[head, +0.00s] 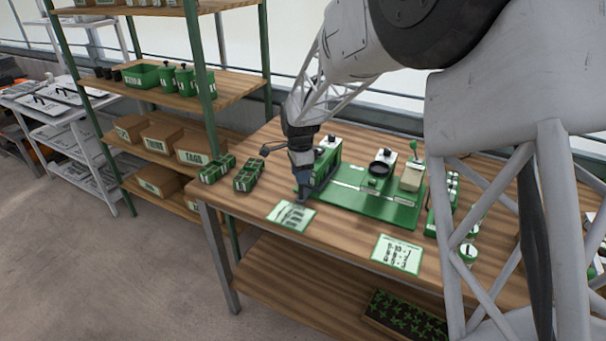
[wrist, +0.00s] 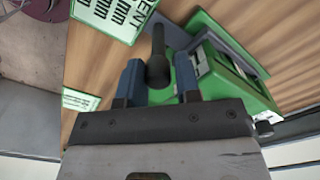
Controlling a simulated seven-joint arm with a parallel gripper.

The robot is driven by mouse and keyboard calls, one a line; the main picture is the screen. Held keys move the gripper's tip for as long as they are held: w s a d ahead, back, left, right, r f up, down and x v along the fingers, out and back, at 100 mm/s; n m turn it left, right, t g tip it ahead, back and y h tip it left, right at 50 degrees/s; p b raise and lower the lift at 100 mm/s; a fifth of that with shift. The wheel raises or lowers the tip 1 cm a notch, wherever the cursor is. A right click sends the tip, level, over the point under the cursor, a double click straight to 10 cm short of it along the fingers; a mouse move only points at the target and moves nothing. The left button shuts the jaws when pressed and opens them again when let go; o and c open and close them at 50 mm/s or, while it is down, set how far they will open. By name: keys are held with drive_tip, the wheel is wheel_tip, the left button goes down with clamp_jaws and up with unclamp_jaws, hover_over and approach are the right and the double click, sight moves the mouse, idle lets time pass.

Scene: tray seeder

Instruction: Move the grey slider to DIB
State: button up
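The green tray seeder (head: 385,211) stands on the wooden bench, and my gripper (head: 303,198) is down at its left end. In the wrist view my gripper (wrist: 158,78) has its two blue fingers apart. A dark grey handle with a rounded end (wrist: 158,68) lies between them, with a narrow gap showing on each side. The handle may belong to the grey slider; a grey plate (wrist: 183,38) shows beside it at the seeder's green body (wrist: 222,72). I cannot read a DIB mark.
Printed cards lie at the bench front, one near my gripper (head: 291,215) and one further right (head: 397,254). Green seed boxes (head: 248,174) stand left of the seeder. A shelf rack (head: 170,90) stands behind left. Small pots (head: 467,252) stand at the right.

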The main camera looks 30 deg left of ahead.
drive_tip(key=o, duration=0.4)
drive_tip(key=shift+a, duration=0.1)
drive_tip(key=shift+r, duration=0.1)
drive_tip(key=shift+r, duration=3.85)
